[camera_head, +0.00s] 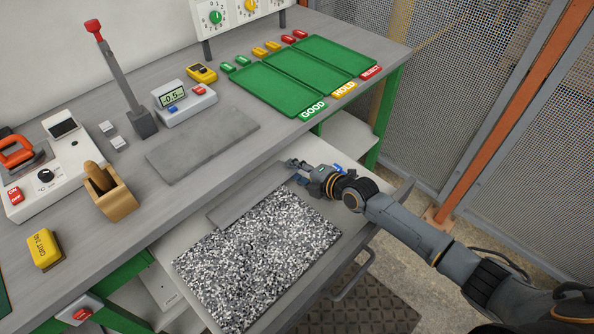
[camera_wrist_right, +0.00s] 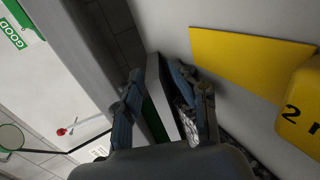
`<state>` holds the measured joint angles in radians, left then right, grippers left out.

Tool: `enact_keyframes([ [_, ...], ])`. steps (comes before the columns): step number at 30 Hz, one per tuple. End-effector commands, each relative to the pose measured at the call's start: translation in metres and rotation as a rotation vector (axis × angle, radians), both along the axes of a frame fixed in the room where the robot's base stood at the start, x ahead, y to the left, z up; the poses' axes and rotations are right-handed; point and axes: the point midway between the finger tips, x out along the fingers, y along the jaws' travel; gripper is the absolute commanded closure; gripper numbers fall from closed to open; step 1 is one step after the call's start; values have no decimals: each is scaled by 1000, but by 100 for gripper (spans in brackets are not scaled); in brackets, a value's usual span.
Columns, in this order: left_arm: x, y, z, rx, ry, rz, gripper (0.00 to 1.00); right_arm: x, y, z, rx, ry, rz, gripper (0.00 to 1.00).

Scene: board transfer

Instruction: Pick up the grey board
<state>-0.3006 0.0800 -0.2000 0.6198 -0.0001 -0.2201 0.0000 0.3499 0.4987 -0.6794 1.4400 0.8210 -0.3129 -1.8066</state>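A plain grey board (camera_head: 249,197) lies in the open drawer, along the far edge of a black-and-white speckled slab (camera_head: 255,262). My right gripper (camera_head: 299,172) is at the grey board's right end, with its arm coming in from the right. In the right wrist view, the right gripper's fingers (camera_wrist_right: 160,88) are spread apart, with a narrow grey-and-green shape and a bit of speckled surface between them. I cannot tell whether either finger touches the board. My left gripper is not in view.
A flat grey mat (camera_head: 203,144) lies bare on the workbench. Green trays (camera_head: 268,90) marked GOOD, HOLD and REJECT stand at the back. A small scale (camera_head: 184,104) and a red-handled lever (camera_head: 118,75) stand behind the mat. A yellow panel (camera_wrist_right: 245,62) shows close in the wrist view.

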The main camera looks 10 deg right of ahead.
Motion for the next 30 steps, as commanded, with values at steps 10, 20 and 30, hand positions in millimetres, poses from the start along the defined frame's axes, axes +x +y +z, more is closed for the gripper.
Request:
enact_keyframes([
  [10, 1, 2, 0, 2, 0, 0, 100, -8, -6, 4, 1, 0, 0, 59],
  [20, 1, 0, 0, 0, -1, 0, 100, -58, -38, 31, -3, -1, 1, 59],
  [30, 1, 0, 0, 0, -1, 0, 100, -90, -60, 49, 0, 0, -1, 59],
])
